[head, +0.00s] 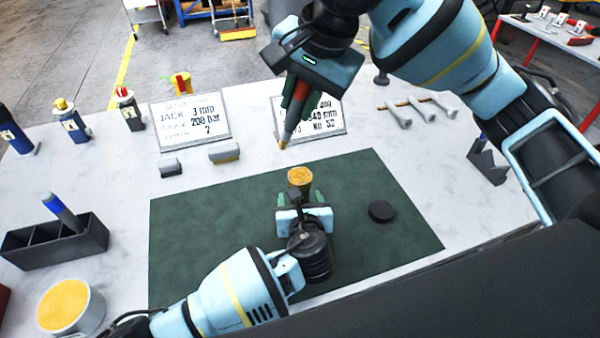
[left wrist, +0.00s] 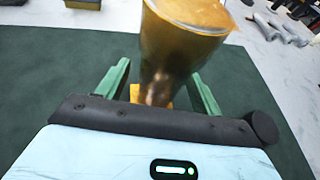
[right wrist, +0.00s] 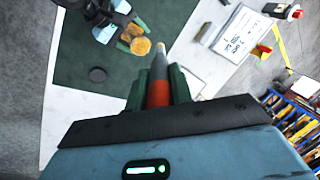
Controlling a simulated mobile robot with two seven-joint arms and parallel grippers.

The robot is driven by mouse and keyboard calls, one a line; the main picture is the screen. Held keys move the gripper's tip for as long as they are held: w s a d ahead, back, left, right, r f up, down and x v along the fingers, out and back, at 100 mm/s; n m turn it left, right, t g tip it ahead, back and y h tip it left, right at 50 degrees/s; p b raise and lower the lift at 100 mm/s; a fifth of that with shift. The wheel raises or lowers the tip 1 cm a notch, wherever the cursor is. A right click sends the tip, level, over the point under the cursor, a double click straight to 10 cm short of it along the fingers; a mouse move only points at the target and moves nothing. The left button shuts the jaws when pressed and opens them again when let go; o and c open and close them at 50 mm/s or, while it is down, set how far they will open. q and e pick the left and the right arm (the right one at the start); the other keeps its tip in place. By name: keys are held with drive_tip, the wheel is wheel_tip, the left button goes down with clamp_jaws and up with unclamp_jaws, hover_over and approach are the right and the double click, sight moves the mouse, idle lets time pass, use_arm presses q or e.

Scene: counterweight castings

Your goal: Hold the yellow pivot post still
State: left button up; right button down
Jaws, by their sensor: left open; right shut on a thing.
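The yellow pivot post (head: 300,176) stands upright on the dark green mat (head: 200,235), its round top speckled. My left gripper (head: 305,197) is open low at the post's near side. My right gripper (head: 296,98) is shut on a pen-like tool (head: 291,125) with a red band, grey body and pale tip. The tool (right wrist: 159,72) points down toward the mat, above and beyond the post, apart from it.
A black puck (head: 382,211) lies on the mat right of the post. Two sign plates (head: 190,122) stand behind the mat. A black bin (head: 55,243) and a yellow-topped tin (head: 65,307) stand at left. Several grey wrenches (head: 420,112) lie at back right.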

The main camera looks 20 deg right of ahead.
use_arm(q)
drive_tip(key=v, duration=1.2)
drive_tip(key=shift+w, duration=0.1)
